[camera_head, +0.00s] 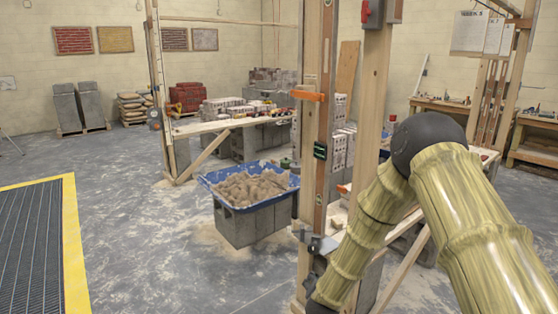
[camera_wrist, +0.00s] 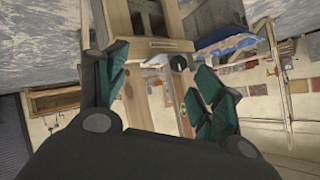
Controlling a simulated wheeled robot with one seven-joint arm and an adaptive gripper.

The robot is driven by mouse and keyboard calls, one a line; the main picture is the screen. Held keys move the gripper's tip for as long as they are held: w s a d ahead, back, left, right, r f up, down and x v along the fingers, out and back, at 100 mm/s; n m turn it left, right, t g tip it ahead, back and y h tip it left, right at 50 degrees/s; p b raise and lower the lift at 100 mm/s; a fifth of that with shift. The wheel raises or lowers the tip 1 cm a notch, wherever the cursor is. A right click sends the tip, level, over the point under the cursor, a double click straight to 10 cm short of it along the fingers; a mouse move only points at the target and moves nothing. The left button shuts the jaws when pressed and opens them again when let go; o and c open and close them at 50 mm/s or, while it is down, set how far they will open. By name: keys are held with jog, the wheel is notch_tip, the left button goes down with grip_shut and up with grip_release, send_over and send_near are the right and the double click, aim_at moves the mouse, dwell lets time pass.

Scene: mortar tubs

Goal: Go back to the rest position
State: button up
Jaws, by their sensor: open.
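My gripper (camera_wrist: 158,88) shows in the wrist view with its dark green-padded fingers spread apart, one at the left and the others at the right. It is open, and nothing is held between the fingers. Beyond the gap I see wooden posts (camera_wrist: 143,80); the wrist view appears turned over, with the floor at the top. In the head view my arm bends down at the right toward the bottom edge, and I cannot make out the gripper clearly there.
A blue tub (camera_head: 222,196) of sandy mortar stands on grey blocks (camera_head: 240,228). Upright wooden posts (camera_head: 318,130) with clamps stand close beside my arm. A plank bench (camera_head: 215,125) holds bricks behind. A yellow-edged floor grate (camera_head: 35,245) lies at left; the floor between is open.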

jog(key=s+d+f+n+g+y, duration=0.1)
jog(key=s+d+f+n+g, duration=0.15)
jog(key=s+f, duration=1)
jog(key=s+d+f+n+g, duration=0.1)
jog(key=s+d+f+g, duration=0.1)
jog(key=s, duration=1.1)
jog(key=s+d+f+n+g, duration=0.2)
jog(key=s+g, duration=0.2)
jog(key=s, duration=0.9)
jog(key=s+d+f+n+g, duration=0.2)
jog(key=s+f+g, duration=0.1)
jog(key=s, duration=1)
jog(key=shift+d+y, duration=0.2)
jog(key=shift+y, duration=0.2)
jog(key=shift+c, duration=0.3)
